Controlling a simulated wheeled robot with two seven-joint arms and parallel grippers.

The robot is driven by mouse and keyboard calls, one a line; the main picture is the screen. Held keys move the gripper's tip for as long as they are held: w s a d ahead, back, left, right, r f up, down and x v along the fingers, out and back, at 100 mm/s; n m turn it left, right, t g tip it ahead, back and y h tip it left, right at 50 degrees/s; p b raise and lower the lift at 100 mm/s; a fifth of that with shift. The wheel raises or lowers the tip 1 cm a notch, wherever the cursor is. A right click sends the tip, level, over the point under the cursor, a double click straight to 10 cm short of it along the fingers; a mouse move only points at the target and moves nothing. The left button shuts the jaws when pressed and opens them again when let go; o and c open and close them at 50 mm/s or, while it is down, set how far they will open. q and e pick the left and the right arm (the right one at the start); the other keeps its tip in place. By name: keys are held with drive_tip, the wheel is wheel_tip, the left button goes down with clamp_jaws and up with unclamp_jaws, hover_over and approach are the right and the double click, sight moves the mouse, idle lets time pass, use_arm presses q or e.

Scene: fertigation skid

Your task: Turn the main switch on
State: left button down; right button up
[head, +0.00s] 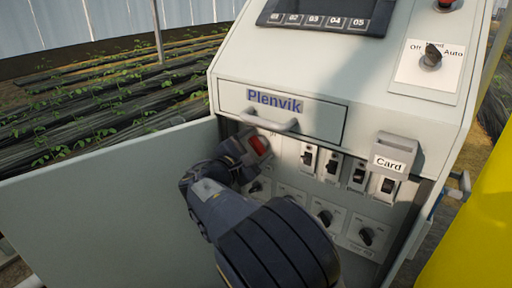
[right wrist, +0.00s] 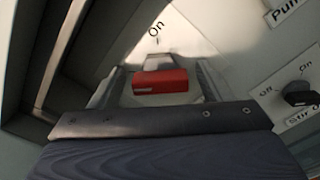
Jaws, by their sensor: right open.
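The main switch has a red handle (head: 257,145) and sits at the upper left of the recessed panel in the head view. In the right wrist view the red handle (right wrist: 160,82) lies between the two fingers, with a grey part behind it and the "On" mark (right wrist: 157,29) beyond it. My right gripper (head: 246,150) is at the switch and partly hides it. Its jaws (right wrist: 158,72) are open, one finger on each side of the handle, with small gaps visible. My left gripper is not in view.
Several black breakers (head: 308,158) and rotary knobs (head: 366,236) fill the panel to the right. A drawer (head: 330,121) marked "Plenvik" with a handle is just above. The open door (head: 110,200) stands at the left. A card holder (head: 392,150) juts out at the right.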

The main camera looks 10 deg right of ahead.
drive_tip(key=c, duration=1)
drive_tip(key=shift+o, duration=0.2)
drive_tip(key=shift+f+m+b, duration=0.2)
drive_tip(key=shift+m+b, duration=0.3)
drive_tip(key=shift+b, duration=0.3)
drive_tip(key=m+b, duration=0.4)
drive_tip(key=b, duration=0.1)
drive_tip(key=m+b, duration=0.5)
drive_tip(key=b, duration=0.1)
drive_tip(key=m+b, duration=0.5)
drive_tip(key=shift+f, duration=0.3)
drive_tip(key=shift+r+m+b, duration=0.15)
drive_tip(key=shift+m+b, duration=1.35)
drive_tip(key=shift+b, duration=0.15)
drive_tip(key=o, duration=1)
drive_tip(key=shift+r, duration=0.1)
drive_tip(key=shift+c, duration=0.2)
